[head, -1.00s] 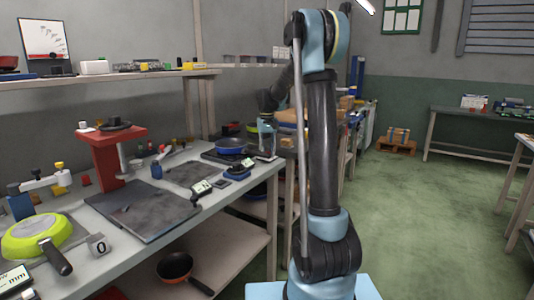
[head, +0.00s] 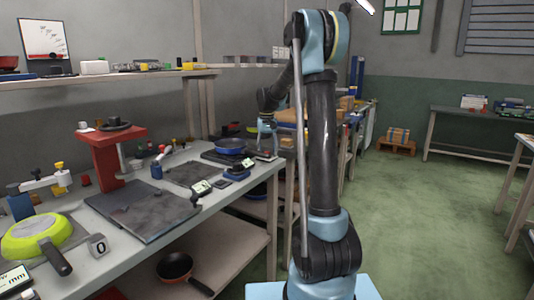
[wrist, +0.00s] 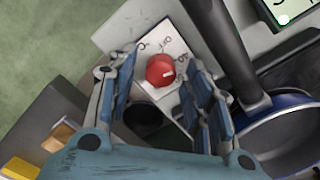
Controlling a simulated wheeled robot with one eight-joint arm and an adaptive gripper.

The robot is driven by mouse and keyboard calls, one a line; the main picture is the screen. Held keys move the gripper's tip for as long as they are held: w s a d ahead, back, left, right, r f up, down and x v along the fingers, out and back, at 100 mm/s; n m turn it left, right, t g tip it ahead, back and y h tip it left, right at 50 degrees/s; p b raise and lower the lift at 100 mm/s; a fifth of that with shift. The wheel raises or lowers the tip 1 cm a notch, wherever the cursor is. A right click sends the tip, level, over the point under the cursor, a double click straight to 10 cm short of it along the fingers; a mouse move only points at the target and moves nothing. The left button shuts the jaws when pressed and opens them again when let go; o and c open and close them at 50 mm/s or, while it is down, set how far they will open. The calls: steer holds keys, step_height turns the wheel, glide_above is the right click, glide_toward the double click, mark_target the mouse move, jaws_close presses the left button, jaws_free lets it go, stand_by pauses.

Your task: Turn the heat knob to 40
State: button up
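The heat knob is a red round knob (wrist: 160,71) with a white pointer mark, on a light plate (wrist: 178,47) with printed markings including OFF and what looks like 40. In the wrist view the white mark points to the right, not up at OFF. My gripper (wrist: 161,66) is open, with one finger on each side of the knob. Whether the fingers touch it cannot be told. In the head view my gripper (head: 266,141) is at the far end of the bench, and the knob is not discernible there.
A blue pan (wrist: 290,128) with a dark handle (wrist: 222,48) lies close right of my gripper; it also shows in the head view (head: 230,142). A display (wrist: 288,12) is at upper right. A red press (head: 106,160) and a green pan (head: 37,235) stand nearer on the bench.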

step_height(320, 180, up, 12)
stand_by(0.8)
steer(key=shift+f, duration=0.1)
steer(key=s+d+f+t, duration=0.1)
steer(key=s+d+f, duration=0.2)
steer(key=s, duration=0.9)
steer(key=s+d+f, duration=0.2)
steer(key=s+d, duration=0.1)
steer(key=s, duration=1)
steer(key=s+d+f+t, duration=0.1)
steer(key=s+d+f, duration=0.1)
steer(key=s+f, duration=1.5)
steer(key=shift+s+d, duration=0.35)
steer(key=shift+s, duration=0.5)
